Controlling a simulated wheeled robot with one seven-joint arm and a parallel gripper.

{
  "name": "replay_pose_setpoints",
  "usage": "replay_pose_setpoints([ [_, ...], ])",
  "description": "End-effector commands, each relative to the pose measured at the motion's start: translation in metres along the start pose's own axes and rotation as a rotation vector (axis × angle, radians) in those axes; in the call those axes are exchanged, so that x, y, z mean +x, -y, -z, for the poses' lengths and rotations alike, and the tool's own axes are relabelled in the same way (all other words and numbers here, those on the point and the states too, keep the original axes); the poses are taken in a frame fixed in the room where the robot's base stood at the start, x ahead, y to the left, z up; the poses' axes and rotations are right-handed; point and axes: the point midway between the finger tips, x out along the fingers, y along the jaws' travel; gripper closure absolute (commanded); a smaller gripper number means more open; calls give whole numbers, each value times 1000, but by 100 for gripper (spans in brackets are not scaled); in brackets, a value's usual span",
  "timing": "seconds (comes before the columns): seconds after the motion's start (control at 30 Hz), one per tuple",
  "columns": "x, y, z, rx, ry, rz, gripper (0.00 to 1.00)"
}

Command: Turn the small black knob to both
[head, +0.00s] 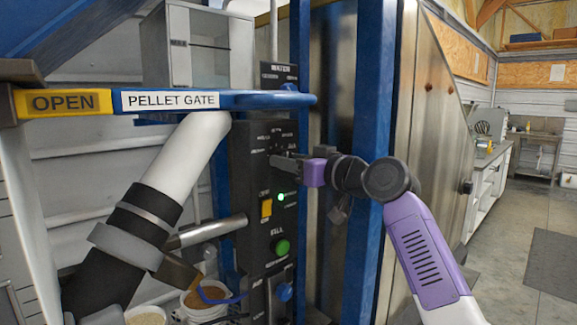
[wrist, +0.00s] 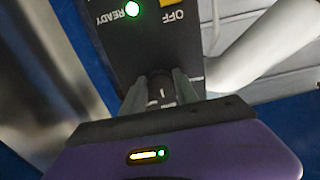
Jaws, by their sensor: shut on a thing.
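The small black knob (wrist: 160,90) is on the dark control panel (head: 248,195). In the wrist view it sits between the two fingers of my gripper (wrist: 158,88), which is shut on it. A white mark shows on the knob's face, but the label it points to is hidden or too small to read. In the head view my gripper (head: 285,160) reaches the panel from the right, at the row of small labels on its upper part. The knob itself is hidden there by the fingers.
Below on the panel are a yellow switch (head: 266,208), a lit green lamp (head: 281,197) and a green button (head: 282,247). A blue PELLET GATE lever (head: 265,101) crosses above. A blue post (head: 370,100) stands close behind my wrist. White buckets (head: 205,312) stand below.

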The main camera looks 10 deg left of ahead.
Motion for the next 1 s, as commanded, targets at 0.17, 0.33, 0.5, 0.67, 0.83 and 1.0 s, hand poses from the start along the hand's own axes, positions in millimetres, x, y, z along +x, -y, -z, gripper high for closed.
replay_pose_setpoints([
  [0.17, 0, -1, -1, -3, 2, -1, 100],
  [0.33, 0, -1, -1, -2, 2, -1, 100],
  [0.5, 0, -1, -1, -2, 1, -1, 43],
  [0.67, 0, 0, 0, -2, 1, 0, 43],
  [0.83, -2, 0, 0, -2, 0, 0, 43],
  [1.0, -20, -1, -1, -2, 0, -1, 43],
])
